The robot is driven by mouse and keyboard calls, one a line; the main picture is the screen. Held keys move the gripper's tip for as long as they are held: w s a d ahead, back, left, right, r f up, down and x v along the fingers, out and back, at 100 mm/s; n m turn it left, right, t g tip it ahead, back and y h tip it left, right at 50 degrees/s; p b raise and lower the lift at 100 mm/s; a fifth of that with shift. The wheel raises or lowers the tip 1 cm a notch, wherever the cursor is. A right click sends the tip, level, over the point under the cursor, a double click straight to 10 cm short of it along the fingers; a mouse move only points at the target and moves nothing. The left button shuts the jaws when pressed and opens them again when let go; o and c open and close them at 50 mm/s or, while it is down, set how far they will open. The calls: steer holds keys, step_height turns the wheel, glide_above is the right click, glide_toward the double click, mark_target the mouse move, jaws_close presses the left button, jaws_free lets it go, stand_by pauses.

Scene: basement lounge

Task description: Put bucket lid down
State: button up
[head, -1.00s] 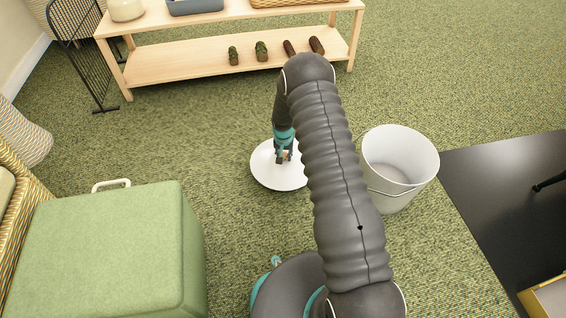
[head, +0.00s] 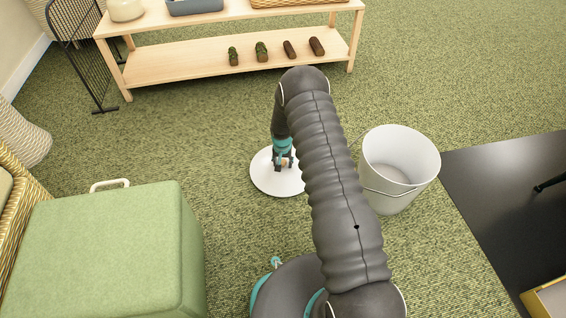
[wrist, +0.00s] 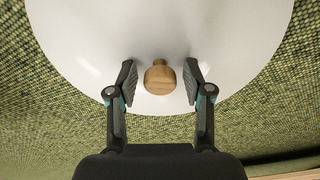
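The white round bucket lid (head: 268,181) lies on the green carpet left of the bucket in the head view. My gripper (head: 283,165) is over the lid. In the wrist view its fingers (wrist: 160,84) are spread apart on either side of the knob, with a gap on both sides. The white bucket (head: 399,165) stands upright and open on the carpet, empty as far as I can see. My arm hides part of the lid's right edge.
A green ottoman (head: 105,250) stands at the left front. A black surface (head: 510,190) lies at the right. Carpet around the lid is clear.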

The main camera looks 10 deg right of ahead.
steer(key=shift+r, duration=0.15)
steer(key=s+r+n+t+p, duration=0.1)
steer(key=s+r, duration=0.3)
steer(key=r, duration=1)
steer(key=s+r, duration=0.4)
steer(key=r, duration=1)
steer(key=s+r+n+t+p, duration=0.1)
steer(key=s+r, duration=0.3)
steer(key=r, duration=1.1)
steer(key=s+r+t, duration=0.1)
steer(key=s+r, duration=0.8)
steer(key=s, duration=0.3)
steer(key=s+r+n+t, duration=0.1)
steer(key=s+r, duration=0.1)
steer(key=s, duration=1.4)
steer(key=shift+s+r+n, duration=0.2)
steer(key=shift+r+n, duration=0.1)
steer(key=shift+n, duration=0.1)
